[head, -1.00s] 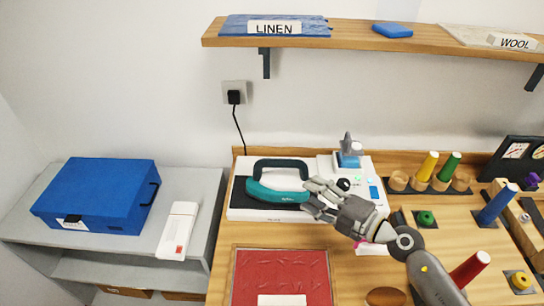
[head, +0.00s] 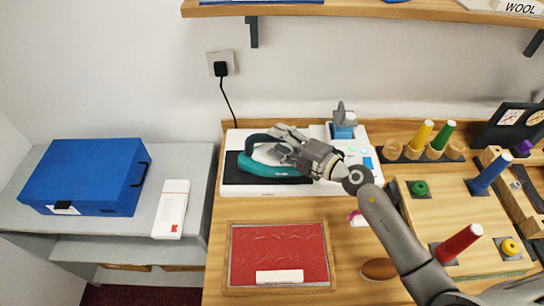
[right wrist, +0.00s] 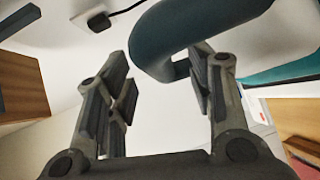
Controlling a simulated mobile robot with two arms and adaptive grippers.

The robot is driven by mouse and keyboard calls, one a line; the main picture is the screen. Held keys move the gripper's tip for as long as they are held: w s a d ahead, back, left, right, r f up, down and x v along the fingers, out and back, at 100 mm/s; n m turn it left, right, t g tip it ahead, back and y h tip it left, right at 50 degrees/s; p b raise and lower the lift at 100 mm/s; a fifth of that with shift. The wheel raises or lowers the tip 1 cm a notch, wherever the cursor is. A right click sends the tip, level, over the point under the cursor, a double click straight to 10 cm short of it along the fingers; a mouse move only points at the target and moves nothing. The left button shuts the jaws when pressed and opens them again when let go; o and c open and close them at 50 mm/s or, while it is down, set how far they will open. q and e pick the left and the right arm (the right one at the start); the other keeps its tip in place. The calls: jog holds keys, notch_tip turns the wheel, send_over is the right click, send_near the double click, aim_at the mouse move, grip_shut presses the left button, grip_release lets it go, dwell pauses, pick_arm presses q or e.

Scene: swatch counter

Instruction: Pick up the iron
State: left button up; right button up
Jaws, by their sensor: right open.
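The iron (head: 272,168), teal with a dark handle, sits on the black pad of a white station (head: 250,190) at the back of the wooden counter. My right gripper (head: 283,142) is open at the right end of the iron's handle, hiding part of it. In the right wrist view the dark teal handle (right wrist: 190,32) arches across the top, with its lower bend in the gap between the open fingers of the right gripper (right wrist: 162,85). I cannot tell whether a finger touches it. My left gripper is not in view.
A framed red cloth (head: 250,250) lies in front of the station. Coloured spools (head: 420,135) stand at right, and a brown oval (head: 379,269) lies below my arm. A blue case (head: 85,175) and a white box (head: 172,208) rest on the grey shelf unit at left.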

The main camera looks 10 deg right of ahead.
jog(key=x, duration=0.3)
jog(key=shift+w+a, duration=0.1)
jog(key=shift+w, duration=0.05)
jog(key=shift+c, duration=1.4)
grip_shut()
jog(key=shift+r, duration=0.15)
